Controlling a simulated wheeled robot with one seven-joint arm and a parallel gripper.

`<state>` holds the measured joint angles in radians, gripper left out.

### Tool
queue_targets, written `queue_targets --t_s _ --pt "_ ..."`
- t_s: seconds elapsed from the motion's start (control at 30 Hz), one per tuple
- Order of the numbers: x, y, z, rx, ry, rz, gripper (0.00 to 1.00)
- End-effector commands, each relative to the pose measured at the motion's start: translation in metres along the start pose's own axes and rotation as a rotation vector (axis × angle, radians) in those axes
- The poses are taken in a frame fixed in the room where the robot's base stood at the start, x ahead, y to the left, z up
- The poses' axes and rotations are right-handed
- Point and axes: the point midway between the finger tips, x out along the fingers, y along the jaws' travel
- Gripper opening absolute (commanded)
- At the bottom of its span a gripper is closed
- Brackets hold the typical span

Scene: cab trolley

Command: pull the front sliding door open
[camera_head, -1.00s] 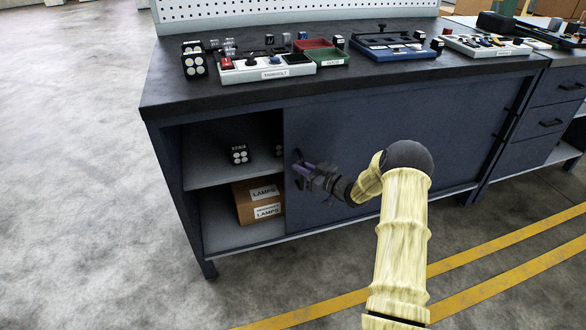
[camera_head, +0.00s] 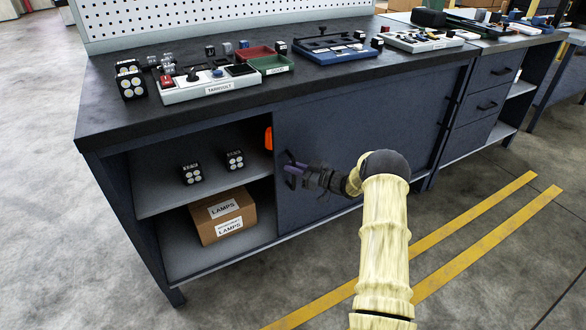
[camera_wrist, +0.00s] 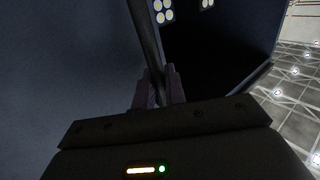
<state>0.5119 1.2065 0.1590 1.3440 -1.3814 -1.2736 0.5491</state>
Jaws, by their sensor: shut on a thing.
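The front sliding door (camera_head: 360,120) is a dark blue panel covering the right part of the workbench cabinet. The cabinet's left part is open. My gripper (camera_head: 290,168) is at the door's left edge. In the wrist view its fingers (camera_wrist: 159,90) are shut on a dark upright bar, the door's handle (camera_wrist: 147,45), with the blue door panel (camera_wrist: 65,75) on the left and the dark cabinet opening on the right. Much of the handle is hidden by the fingers in the head view.
Inside the opening, two lamp blocks (camera_head: 191,173) stand on the shelf and a cardboard lamp box (camera_head: 222,214) sits below. An orange thing (camera_head: 268,138) shows beside the door edge. The worktop (camera_head: 120,105) holds trays and devices. Floor in front is clear.

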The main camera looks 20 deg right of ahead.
Motion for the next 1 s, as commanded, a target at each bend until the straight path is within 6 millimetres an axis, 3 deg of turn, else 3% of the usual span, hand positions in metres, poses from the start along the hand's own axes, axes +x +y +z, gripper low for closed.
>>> queue_targets --t_s 0.07,0.1,0.17,0.57,0.77,1.0 --pt "-0.001 0.001 0.001 0.0 -0.001 0.004 0.0" --pt "-0.001 0.001 0.001 0.0 -0.001 0.004 0.18" --pt "-0.001 0.001 0.0 0.0 -0.001 0.004 0.3" --pt "-0.006 0.001 -0.001 0.0 0.0 0.004 0.3" --pt "-0.034 0.002 -0.003 0.0 0.0 0.006 0.3" --pt "-0.082 0.002 -0.002 0.0 -0.001 0.007 0.3"
